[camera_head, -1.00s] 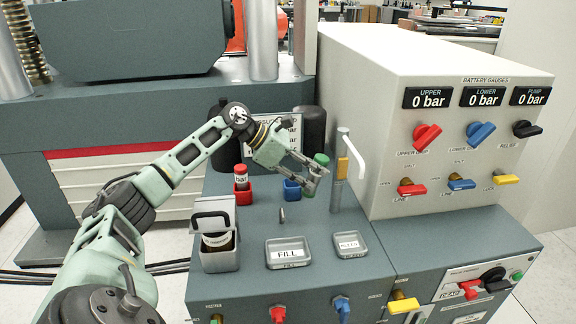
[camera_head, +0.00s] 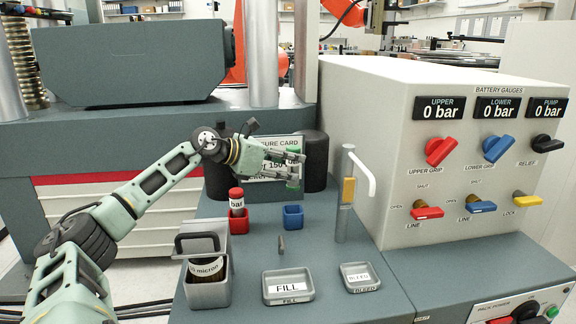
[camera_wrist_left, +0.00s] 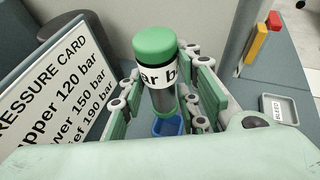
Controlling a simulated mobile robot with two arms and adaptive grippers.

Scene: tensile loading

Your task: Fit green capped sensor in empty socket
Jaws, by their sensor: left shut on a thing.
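My left gripper (camera_head: 295,170) is shut on the green capped sensor (camera_head: 293,183), which stands roughly upright between the fingers. In the left wrist view the sensor (camera_wrist_left: 155,60) shows its green cap, a white label band and a dark lower body. The empty blue socket (camera_head: 293,217) stands on the grey bench below the gripper, with a clear gap between it and the sensor. In the left wrist view the blue socket (camera_wrist_left: 168,124) is partly hidden behind the sensor. A red capped sensor (camera_head: 236,198) sits in the red socket (camera_head: 239,224) to the left.
A pressure card (camera_head: 270,188) stands behind the gripper. A metal post with a white lever (camera_head: 362,172) stands right of the blue socket. FILL (camera_head: 288,301) and BLEED (camera_head: 361,288) trays and a lidded grey box (camera_head: 208,290) lie nearer on the bench.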

